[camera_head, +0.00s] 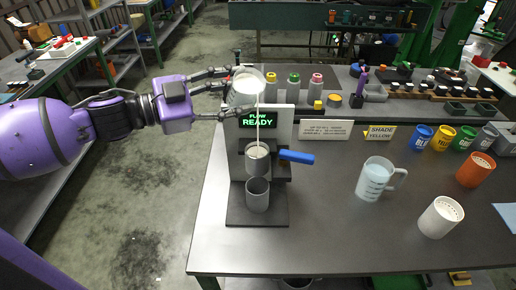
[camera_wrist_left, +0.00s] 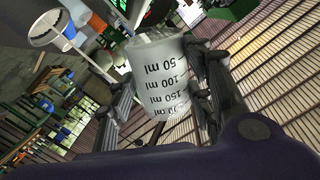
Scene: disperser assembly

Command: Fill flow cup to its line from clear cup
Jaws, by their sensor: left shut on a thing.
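The clear cup (camera_head: 245,88) is tipped over in the air, and a thin white stream falls from it into the flow cup (camera_head: 257,165) on the stand. My left gripper (camera_head: 229,95) is shut on the clear cup. In the left wrist view the clear cup (camera_wrist_left: 160,72) shows its ml marks between the fingers of the left gripper (camera_wrist_left: 162,98). White liquid shows in the mouth of the flow cup; its line and exact level are too small to tell. My right gripper is not in view.
A grey cup (camera_head: 257,198) stands below the flow cup. A blue handle (camera_head: 296,157) sticks out right. A measuring jug (camera_head: 374,180), a white perforated cup (camera_head: 440,217) and an orange cup (camera_head: 475,170) stand on the right of the table.

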